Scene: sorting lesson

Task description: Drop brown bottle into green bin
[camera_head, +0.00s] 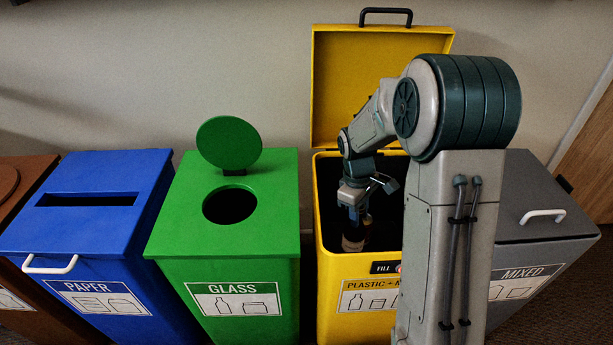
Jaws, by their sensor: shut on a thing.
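The green bin (270,183), labelled GLASS, stands left of centre with a round hole in its top. Its round green flap (229,143) is raised behind the hole. My gripper (356,213) points down at the mouth of the open yellow bin, to the right of the green bin. It is shut on the brown bottle (352,244), a small dark thing with a lighter band low down. The bottle shows against the yellow bin's dark inside, near its front rim. My gripper hides the bottle's upper part.
The yellow bin (335,268) has its lid (337,90) standing open behind my arm. A blue paper bin (95,215) is left of the green one, with a brown bin (20,190) beyond. A grey mixed bin (545,235), closed, stands right, partly hidden by my arm.

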